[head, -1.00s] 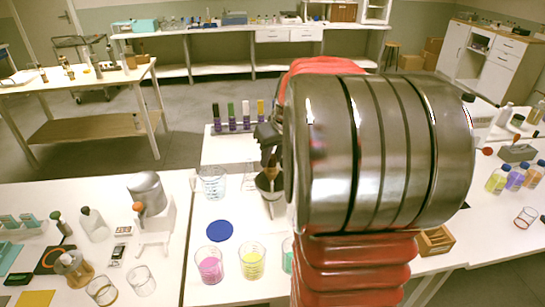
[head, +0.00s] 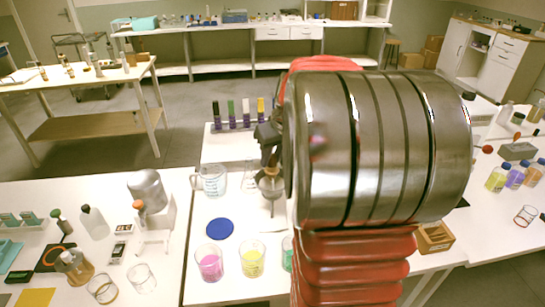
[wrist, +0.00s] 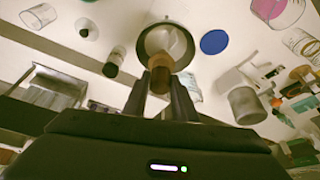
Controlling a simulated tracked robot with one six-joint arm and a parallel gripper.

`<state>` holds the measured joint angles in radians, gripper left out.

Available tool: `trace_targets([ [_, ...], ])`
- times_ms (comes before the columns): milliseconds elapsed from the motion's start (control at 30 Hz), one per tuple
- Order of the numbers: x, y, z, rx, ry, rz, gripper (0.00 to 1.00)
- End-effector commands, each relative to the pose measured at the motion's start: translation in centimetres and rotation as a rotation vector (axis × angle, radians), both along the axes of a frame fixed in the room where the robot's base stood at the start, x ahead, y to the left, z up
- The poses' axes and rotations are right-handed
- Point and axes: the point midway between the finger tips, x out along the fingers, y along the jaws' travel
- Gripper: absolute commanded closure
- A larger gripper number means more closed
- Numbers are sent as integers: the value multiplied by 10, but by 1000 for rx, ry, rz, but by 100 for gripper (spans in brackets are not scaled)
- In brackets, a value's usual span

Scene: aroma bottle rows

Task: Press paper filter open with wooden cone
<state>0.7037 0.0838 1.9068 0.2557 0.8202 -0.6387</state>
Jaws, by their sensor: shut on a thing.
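My gripper (wrist: 160,92) points at the funnel and is shut on the wooden cone (wrist: 161,72), a brown piece held between the fingertips. The metal funnel (wrist: 142,38) has a round rim, with the pale paper filter (wrist: 172,42) inside it. The cone overlaps the funnel's near rim and opening in the wrist view; how deep it sits in the filter I cannot tell. In the head view the funnel (head: 271,188) stands on the white table below my gripper (head: 269,152), and my arm hides part of the area to its right. The filter is not clear there.
A clear beaker (head: 212,181) stands just left of the funnel. A blue disc (head: 220,229), a pink beaker (head: 209,265) and a yellow beaker (head: 252,260) are nearer me. A rack of coloured tubes (head: 238,120) stands behind.

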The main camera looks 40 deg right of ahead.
Motion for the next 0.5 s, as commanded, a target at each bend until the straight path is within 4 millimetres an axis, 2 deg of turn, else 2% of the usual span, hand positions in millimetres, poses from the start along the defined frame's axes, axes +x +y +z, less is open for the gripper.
trace_targets([
  [167, 0, 0, 2, 0, -1, 0, 97],
  [500, 0, 0, 20, -1, -2, 0, 97],
])
